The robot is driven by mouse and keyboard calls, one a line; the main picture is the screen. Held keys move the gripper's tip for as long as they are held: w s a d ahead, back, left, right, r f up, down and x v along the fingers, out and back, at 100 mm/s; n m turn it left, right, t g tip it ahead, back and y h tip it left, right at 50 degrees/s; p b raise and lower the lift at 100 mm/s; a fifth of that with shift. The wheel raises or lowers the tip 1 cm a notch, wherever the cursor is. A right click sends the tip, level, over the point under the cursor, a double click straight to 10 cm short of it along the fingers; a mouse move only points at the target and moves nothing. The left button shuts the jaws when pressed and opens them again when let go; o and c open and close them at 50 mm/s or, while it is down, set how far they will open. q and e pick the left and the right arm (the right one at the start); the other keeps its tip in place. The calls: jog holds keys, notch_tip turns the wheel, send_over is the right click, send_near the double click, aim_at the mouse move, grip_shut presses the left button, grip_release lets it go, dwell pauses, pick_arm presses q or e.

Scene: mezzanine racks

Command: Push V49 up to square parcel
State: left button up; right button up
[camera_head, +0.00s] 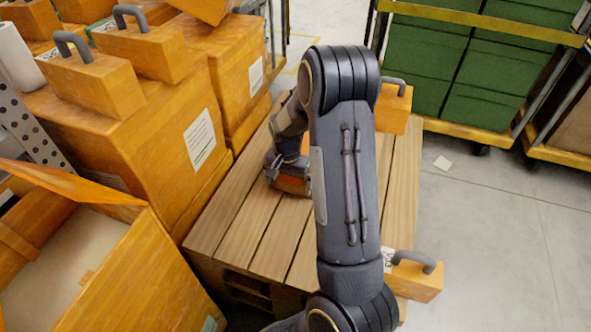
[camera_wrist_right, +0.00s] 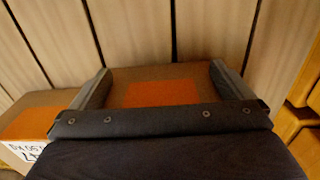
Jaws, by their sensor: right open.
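A brown parcel with an orange square patch (camera_wrist_right: 155,92) lies on the slatted wood in the right wrist view. My right gripper (camera_wrist_right: 163,84) is open, with one finger at each side of this parcel; I cannot tell whether they touch it. A second brown parcel (camera_wrist_right: 38,100) with an orange patch and a white label lies to the left. Its label is upside down and cut off, so I cannot read which is V49. In the head view my right gripper (camera_head: 288,172) is low over the wooden pallet (camera_head: 232,222), and my arm hides much of it. My left gripper is out of view.
Orange boxes with grey handles (camera_head: 95,85) are stacked left of the pallet. Two more handled boxes stand at its right, one far (camera_head: 393,110) and one near (camera_head: 416,280). An open carton (camera_head: 90,265) is at lower left. Green crates (camera_head: 425,70) fill a cart behind.

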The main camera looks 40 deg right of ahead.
jog(key=shift+w+d, duration=0.35)
jog(key=shift+d, duration=0.3)
jog(key=shift+w+d, duration=0.3)
jog(key=shift+d, duration=0.35)
dwell(1.0)
jog(key=shift+s+a+p, duration=0.25)
jog(key=shift+s+a, duration=0.1)
jog(key=shift+a, duration=0.35)
jog(key=shift+s+a+p, duration=0.2)
jog(key=shift+s+a, duration=0.15)
jog(key=shift+a, duration=0.35)
notch_tip(320, 180, up, 13)
jog(key=p, duration=1.1)
